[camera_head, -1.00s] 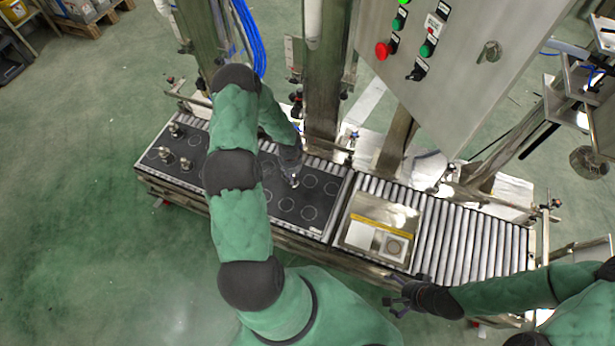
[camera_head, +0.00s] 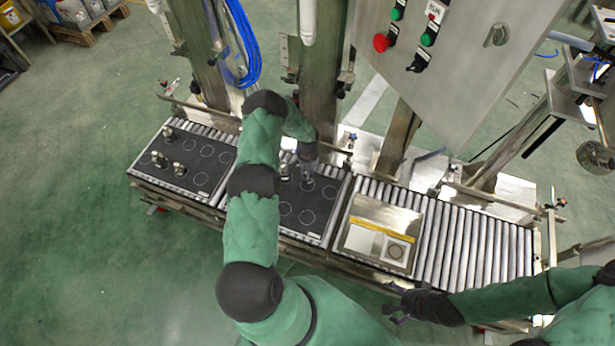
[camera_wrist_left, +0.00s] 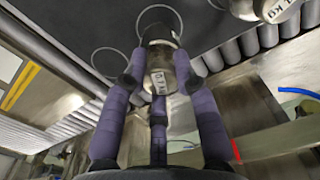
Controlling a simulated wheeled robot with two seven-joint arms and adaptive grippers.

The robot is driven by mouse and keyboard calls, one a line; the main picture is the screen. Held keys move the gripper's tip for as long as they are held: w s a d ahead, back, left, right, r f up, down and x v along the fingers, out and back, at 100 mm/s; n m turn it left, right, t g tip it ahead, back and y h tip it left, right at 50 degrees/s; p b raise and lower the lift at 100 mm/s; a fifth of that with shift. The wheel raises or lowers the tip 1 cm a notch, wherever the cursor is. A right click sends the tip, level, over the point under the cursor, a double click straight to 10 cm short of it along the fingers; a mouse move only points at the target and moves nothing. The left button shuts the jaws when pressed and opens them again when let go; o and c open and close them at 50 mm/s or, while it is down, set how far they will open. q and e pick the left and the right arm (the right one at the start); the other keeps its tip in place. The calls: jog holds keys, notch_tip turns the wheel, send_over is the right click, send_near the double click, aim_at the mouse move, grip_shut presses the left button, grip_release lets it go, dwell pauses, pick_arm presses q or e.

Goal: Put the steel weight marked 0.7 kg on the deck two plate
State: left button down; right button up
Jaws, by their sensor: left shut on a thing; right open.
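My left gripper (camera_head: 307,182) is shut on a steel weight (camera_wrist_left: 161,72) and holds it over the middle black board (camera_head: 322,228). In the left wrist view the label on this weight appears to read 0.7 kg, and its fingers (camera_wrist_left: 158,85) close around it. A second steel weight (camera_head: 285,172) stands on the same board beside the gripper; a labelled weight (camera_wrist_left: 268,8) shows cut off at the top right of the wrist view. Which surface is the deck two plate I cannot tell for sure. My right gripper (camera_head: 397,302) is open and empty, near the conveyor's front edge.
A steel tray with a yellow stripe (camera_head: 381,230) lies right of the middle board. Bare rollers (camera_head: 470,240) extend further right. Posts and a control box (camera_head: 460,60) stand behind.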

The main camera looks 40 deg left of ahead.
pick_arm(q)
jog(key=shift+f+b, duration=0.35)
jog(key=shift+f, duration=1.05)
jog(key=shift+f, duration=0.15)
jog(key=c, duration=1)
grip_release()
jog(key=shift+o, duration=0.2)
